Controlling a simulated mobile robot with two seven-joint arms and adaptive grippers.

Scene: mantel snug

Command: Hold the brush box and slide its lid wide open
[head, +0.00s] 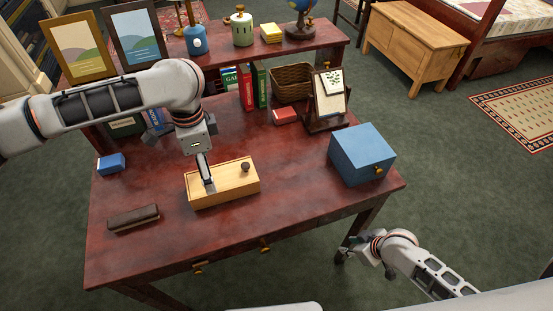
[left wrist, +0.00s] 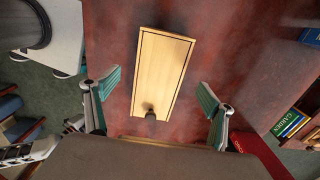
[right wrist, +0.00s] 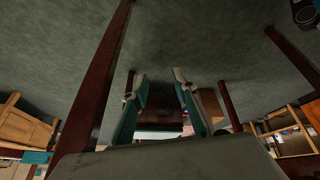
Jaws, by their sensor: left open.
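The brush box (head: 232,190) is a long pale wooden box lying on the dark red desk. Its lid (left wrist: 163,70) looks shut, with a dark knob (head: 245,167) near the right end in the head view. My left gripper (head: 207,182) points down over the left part of the box; its fingers hide some of the lid. In the left wrist view it is open, one finger to each side of the box, with clear gaps. My right gripper (head: 352,253) is low beyond the desk's front right corner, its fingers apart and empty in the right wrist view (right wrist: 160,82).
A blue box (head: 362,155) stands at the desk's right, a dark brush-like block (head: 133,217) at front left and a small blue block (head: 111,163) at left. A notepad stand (head: 328,100), a red item (head: 285,116) and books are behind. The desk in front of the box is clear.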

